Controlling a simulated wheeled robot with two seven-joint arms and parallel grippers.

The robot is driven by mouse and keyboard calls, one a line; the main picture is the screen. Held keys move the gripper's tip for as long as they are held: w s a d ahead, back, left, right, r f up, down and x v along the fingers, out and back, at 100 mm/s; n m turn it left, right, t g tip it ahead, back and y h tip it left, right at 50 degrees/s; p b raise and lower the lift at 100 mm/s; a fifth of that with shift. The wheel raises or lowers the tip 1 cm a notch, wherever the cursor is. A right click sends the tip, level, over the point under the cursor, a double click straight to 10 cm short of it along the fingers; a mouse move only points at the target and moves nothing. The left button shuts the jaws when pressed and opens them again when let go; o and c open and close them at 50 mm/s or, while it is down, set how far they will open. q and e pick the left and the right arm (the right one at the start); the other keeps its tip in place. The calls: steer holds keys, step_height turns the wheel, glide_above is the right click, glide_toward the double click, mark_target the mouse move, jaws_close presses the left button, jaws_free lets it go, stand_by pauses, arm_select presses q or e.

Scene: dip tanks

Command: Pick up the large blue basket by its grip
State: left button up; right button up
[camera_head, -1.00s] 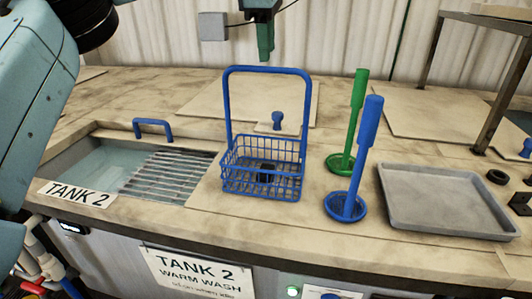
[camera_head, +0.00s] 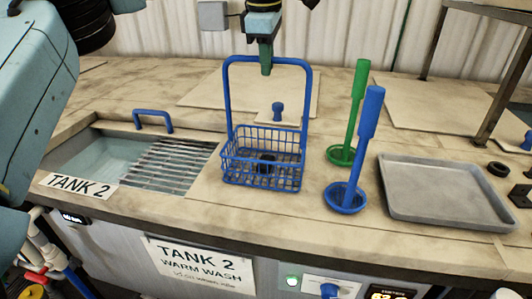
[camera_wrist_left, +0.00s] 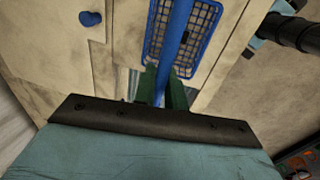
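The large blue basket (camera_head: 262,178) is a wire basket standing upright on the counter, right of Tank 2. Its tall arched grip (camera_head: 290,61) rises above it. My left gripper (camera_head: 265,68) is at the top bar of the grip, with green fingers pointing down and a finger covering part of the bar. In the left wrist view the green fingers (camera_wrist_left: 165,88) lie on either side of the blue bar, apart from each other; contact is unclear. The basket's mesh (camera_wrist_left: 205,22) shows below. A small dark thing (camera_head: 266,164) shows at the basket. My right gripper is not in view.
Tank 2 (camera_head: 105,160) has a slatted rack (camera_head: 172,168) and a blue handle (camera_head: 153,120). Right of the basket stand a blue upright tool (camera_head: 368,115), a green one (camera_head: 358,90) and a grey tray (camera_head: 445,213). A blue knob (camera_head: 277,112) is behind the basket.

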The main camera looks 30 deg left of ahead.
arm_select(q)
jaws_close()
steer(key=shift+r, duration=0.15)
stand_by(1.0)
steer(key=shift+r, duration=0.1)
